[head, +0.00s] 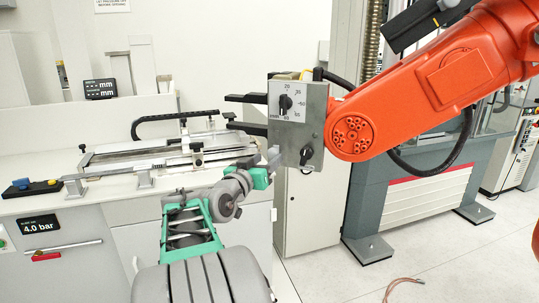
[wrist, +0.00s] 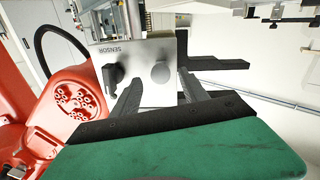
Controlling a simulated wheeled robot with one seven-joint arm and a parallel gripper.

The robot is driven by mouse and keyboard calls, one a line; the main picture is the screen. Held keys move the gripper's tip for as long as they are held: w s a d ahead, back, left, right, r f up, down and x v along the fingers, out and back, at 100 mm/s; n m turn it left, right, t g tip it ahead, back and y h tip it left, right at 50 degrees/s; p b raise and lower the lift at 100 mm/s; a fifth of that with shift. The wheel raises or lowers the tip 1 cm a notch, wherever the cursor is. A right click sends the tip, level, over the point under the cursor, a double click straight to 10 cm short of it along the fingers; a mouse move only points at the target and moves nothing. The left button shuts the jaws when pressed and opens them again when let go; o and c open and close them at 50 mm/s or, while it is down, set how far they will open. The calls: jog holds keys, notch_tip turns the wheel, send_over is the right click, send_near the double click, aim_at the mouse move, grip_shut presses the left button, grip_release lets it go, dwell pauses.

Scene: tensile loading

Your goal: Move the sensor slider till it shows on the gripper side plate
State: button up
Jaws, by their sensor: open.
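The gripper side plate (head: 313,122) is a grey metal plate on the end of the orange robot arm. In the wrist view the plate (wrist: 150,60) carries the printed word SENSOR, upside down, beside a dark knob (wrist: 113,76). In the head view a dark knob (head: 306,155) shows low on the plate. My gripper (head: 277,160) is near the plate's lower left edge.
The orange robot arm (head: 440,85) reaches in from the right, close to my gripper. A white dial (head: 287,101) is on the plate's upper part. A bench (head: 110,200) with a metal linear rig (head: 150,152) stands at left. Open floor (head: 450,255) lies at lower right.

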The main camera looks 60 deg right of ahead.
aim_at(274, 152)
jog(key=d, duration=0.2)
jog(key=shift+d, duration=0.4)
jog(key=shift+c, duration=0.5)
grip_shut()
dwell(0.6)
